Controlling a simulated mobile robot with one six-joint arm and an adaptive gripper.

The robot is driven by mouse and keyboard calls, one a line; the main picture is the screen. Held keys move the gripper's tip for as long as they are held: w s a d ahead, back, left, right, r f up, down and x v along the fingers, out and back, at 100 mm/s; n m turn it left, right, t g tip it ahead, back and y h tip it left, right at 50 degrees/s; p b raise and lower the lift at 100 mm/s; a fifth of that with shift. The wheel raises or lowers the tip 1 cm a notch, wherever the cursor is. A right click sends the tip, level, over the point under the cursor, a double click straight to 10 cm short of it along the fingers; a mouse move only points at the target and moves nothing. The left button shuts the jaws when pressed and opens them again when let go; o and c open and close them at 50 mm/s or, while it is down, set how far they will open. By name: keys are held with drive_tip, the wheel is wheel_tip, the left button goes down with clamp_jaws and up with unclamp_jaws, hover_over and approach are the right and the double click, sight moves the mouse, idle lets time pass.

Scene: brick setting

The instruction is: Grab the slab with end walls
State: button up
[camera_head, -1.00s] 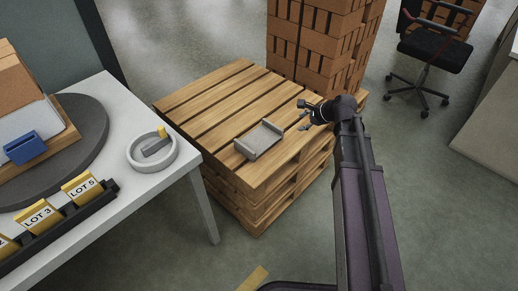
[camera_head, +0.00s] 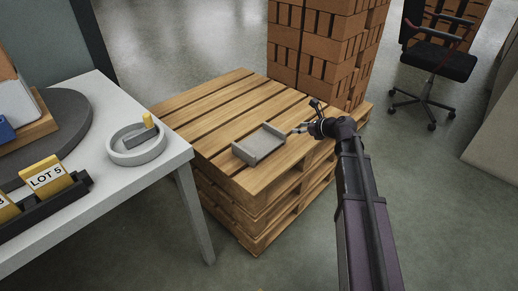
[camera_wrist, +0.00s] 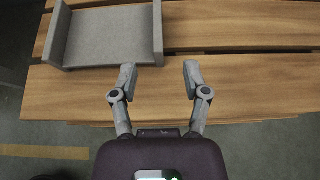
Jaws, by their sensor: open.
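The grey slab with end walls (camera_head: 259,145) lies flat on top of the stacked wooden pallets, near their front corner. In the wrist view the slab (camera_wrist: 108,36) is at the upper left, with a raised wall at each end. My gripper (camera_head: 303,127) is just right of the slab in the head view. In the wrist view my gripper (camera_wrist: 159,72) is open and empty, its fingers spread over a pallet board. The left fingertip is close to the slab's right end wall; whether they touch is unclear.
The pallet stack (camera_head: 205,108) has free boards behind the slab. A tall brick stack (camera_head: 322,50) stands behind it. A white table (camera_head: 120,185) with a round grey dish (camera_head: 136,148) is at the left. An office chair (camera_head: 435,60) stands at the back right.

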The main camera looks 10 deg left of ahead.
idle(0.3)
drive_tip(key=b, duration=0.4)
approach(275, 128)
drive_tip(key=x, duration=0.4)
drive_tip(key=shift+w+d+f, duration=0.15)
drive_tip(key=shift+w+f, duration=0.05)
drive_tip(key=shift+f, duration=0.05)
drive_tip(key=shift+w+a+f, duration=0.1)
drive_tip(key=shift+w+a, duration=0.15)
drive_tip(key=shift+a, duration=0.15)
drive_tip(key=shift+b+x, duration=1.25)
drive_tip(key=shift+x, duration=1.35)
drive_tip(key=shift+s+a, duration=0.1)
drive_tip(key=shift+s, duration=0.05)
clamp_jaws()
